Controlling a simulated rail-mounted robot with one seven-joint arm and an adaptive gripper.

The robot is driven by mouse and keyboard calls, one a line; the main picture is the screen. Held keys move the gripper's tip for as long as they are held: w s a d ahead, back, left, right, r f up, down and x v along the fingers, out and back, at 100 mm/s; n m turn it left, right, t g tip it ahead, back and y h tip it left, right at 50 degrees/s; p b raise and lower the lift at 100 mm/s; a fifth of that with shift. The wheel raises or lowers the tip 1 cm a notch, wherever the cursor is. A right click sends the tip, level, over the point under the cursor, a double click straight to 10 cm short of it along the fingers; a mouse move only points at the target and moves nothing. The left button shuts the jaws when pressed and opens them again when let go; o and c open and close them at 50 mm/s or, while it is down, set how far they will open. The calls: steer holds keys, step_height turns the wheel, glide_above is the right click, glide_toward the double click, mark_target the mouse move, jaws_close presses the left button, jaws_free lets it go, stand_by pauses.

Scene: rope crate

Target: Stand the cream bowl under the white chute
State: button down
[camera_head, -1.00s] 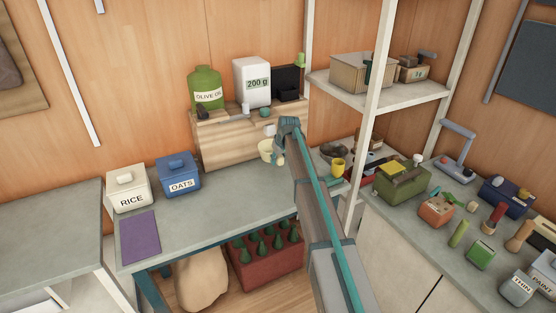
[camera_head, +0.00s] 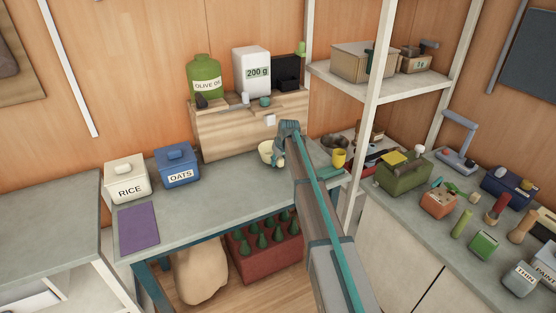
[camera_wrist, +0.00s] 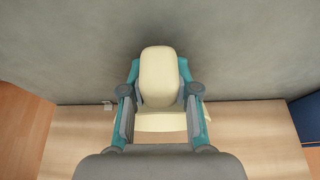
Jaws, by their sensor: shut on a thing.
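The cream bowl (camera_head: 265,151) is in front of the wooden dispenser box, over the grey table, in the head view. My gripper (camera_head: 280,155) is shut on it. In the wrist view the cream bowl (camera_wrist: 160,78) shows between the two fingers of my gripper (camera_wrist: 160,102). The white chute (camera_head: 270,119) is a small piece on the front of the wooden box, above and slightly right of the bowl. I cannot tell whether the bowl touches the table. My gripper and arm hide its right side.
The wooden box (camera_head: 220,135) carries a green olive oil jug (camera_head: 203,75) and a white scale-like block (camera_head: 251,73). Blue oats (camera_head: 178,166) and cream rice (camera_head: 126,181) canisters stand left. A shelf post (camera_head: 364,130) rises right of my arm.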

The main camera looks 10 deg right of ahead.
steer(key=shift+f, duration=0.5)
stand_by(0.6)
steer(key=c, duration=0.8)
jaws_free()
steer(key=shift+r, duration=0.1)
steer(key=v, duration=1.1)
steer(key=shift+s+r, duration=0.15)
steer(key=shift+r, duration=0.25)
